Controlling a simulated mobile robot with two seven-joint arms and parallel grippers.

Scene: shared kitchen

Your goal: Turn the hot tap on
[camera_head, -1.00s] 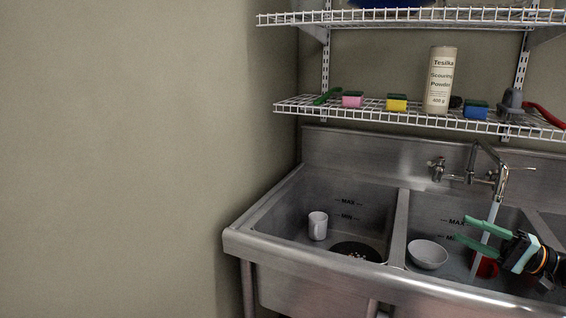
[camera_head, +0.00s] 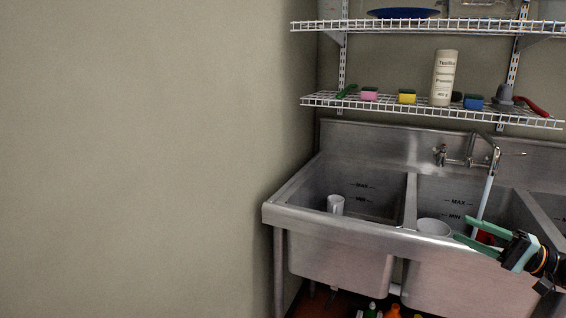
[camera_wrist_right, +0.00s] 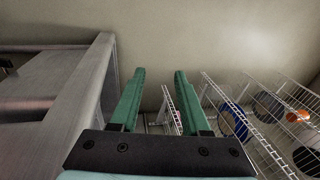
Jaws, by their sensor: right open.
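The metal tap (camera_head: 470,150) is on the wall behind the sink, in the right of the head view. Its left handle (camera_head: 440,155) shows a small reddish spot, and a thin lever (camera_head: 512,153) sticks out to the right. A pale stream (camera_head: 484,205) runs down from the spout into the middle basin. My right gripper (camera_head: 462,228) has green fingers, is open and empty, and shows in front of the middle basin, below and apart from the tap. It also shows open in the right wrist view (camera_wrist_right: 159,73). My left gripper is not in view.
The steel sink (camera_head: 340,228) holds a white mug (camera_head: 335,204) in the left basin; a white bowl (camera_head: 433,227) and something red (camera_head: 486,238) are in the middle one. A wire shelf (camera_head: 400,108) with sponges and a powder tin (camera_head: 443,78) hangs above. Bottles (camera_head: 392,311) stand underneath.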

